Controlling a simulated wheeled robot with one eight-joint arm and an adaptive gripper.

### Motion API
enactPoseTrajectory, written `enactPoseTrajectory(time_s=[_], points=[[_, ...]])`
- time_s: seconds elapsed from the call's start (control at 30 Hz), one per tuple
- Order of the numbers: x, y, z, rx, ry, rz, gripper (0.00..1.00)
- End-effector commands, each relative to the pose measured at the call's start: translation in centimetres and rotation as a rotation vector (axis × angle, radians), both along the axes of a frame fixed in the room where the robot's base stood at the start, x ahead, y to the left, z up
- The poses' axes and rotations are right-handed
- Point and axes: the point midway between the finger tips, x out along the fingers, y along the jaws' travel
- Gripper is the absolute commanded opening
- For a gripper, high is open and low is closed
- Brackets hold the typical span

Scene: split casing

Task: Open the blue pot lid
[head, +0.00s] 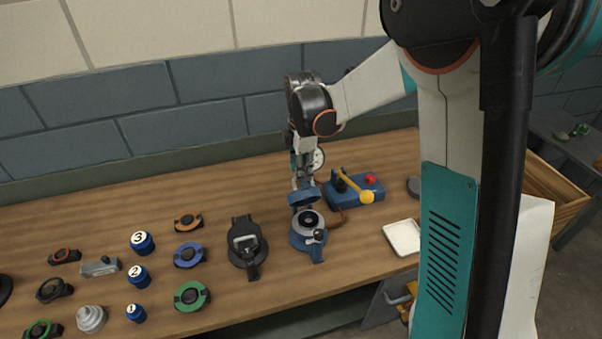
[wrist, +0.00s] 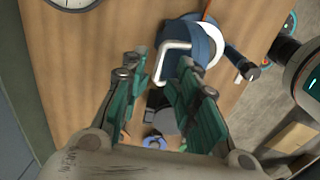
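The blue pot (head: 300,241) stands on the bench, with a pale ring and dark centre showing at its top. Its blue lid (head: 303,198) is raised and tilted at the pot's back edge, so the pot's top is uncovered. In the wrist view the lid (wrist: 203,43) shows with a white bar handle (wrist: 174,45) on its outer face. My gripper (head: 299,181) is just behind and above the lid. In the wrist view its green fingers (wrist: 158,70) are apart, with nothing clearly held between them. The handle lies just beyond the right fingertip; contact cannot be told.
A blue box with a yellow-knobbed lever (head: 366,197) and red button stands close right of the pot. A black casing (head: 247,246) is to the left. Several numbered blue pots and coloured rings lie further left. A white tray (head: 402,238) is at right.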

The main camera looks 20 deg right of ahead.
Motion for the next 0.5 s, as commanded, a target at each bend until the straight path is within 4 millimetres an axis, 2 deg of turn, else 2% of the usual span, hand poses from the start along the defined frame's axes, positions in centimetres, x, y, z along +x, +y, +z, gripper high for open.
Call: enactPoseTrajectory(time_s=[0.1, 0.3, 0.5], points=[[-0.2, 0.0, 2.6, 0.000, 0.000, 0.000, 0.28], [-0.5, 0.0, 6.5, 0.000, 0.001, 0.000, 0.28], [-0.6, 0.1, 8.9, 0.000, 0.001, 0.000, 0.28]])
